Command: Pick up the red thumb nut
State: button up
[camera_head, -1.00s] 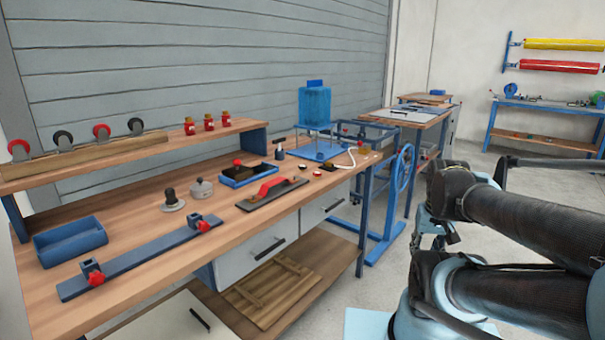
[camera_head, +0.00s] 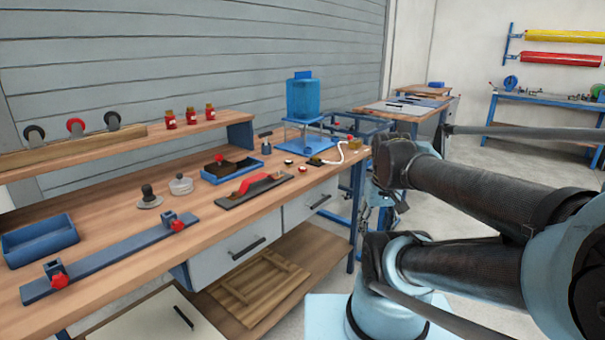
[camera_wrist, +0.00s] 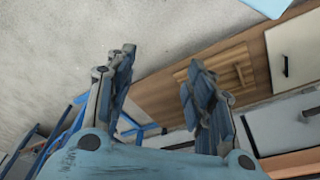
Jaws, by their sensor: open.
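Two red star-shaped knobs sit on the blue bar on the bench, a near one (camera_head: 60,281) and a far one (camera_head: 178,225). Two small round pieces, partly red, lie on the bench top further right, one left (camera_head: 288,162) and one right (camera_head: 304,169). They are too small to tell which of these is the red thumb nut. My gripper (camera_wrist: 160,72) shows in the wrist view, open and empty, pointing toward the floor and the bench's lower shelf. It is apart from the bench top, and none of the red pieces show in that view.
Red jars (camera_head: 190,116) stand on the raised shelf. Concrete floor lies right of the bench.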

jog(key=w+a+r+n+g, duration=0.1)
jog(key=w+a+r+n, duration=0.65)
jog(key=w+r, duration=0.35)
jog(key=w+a+r+n+g, duration=0.1)
jog(key=w+a+r+n, duration=0.65)
jog(key=w, duration=0.55)
jog(key=n, duration=0.6)
send_over(302, 168)
notch_tip(302, 168, down, 8)
jog(key=shift+r, duration=0.25)
jog(key=shift+s+d+f, duration=0.1)
jog(key=shift+f, duration=1.45)
jog(key=shift+s+d+f, duration=0.1)
jog(key=shift+f, duration=1.45)
jog(key=c, duration=0.9)
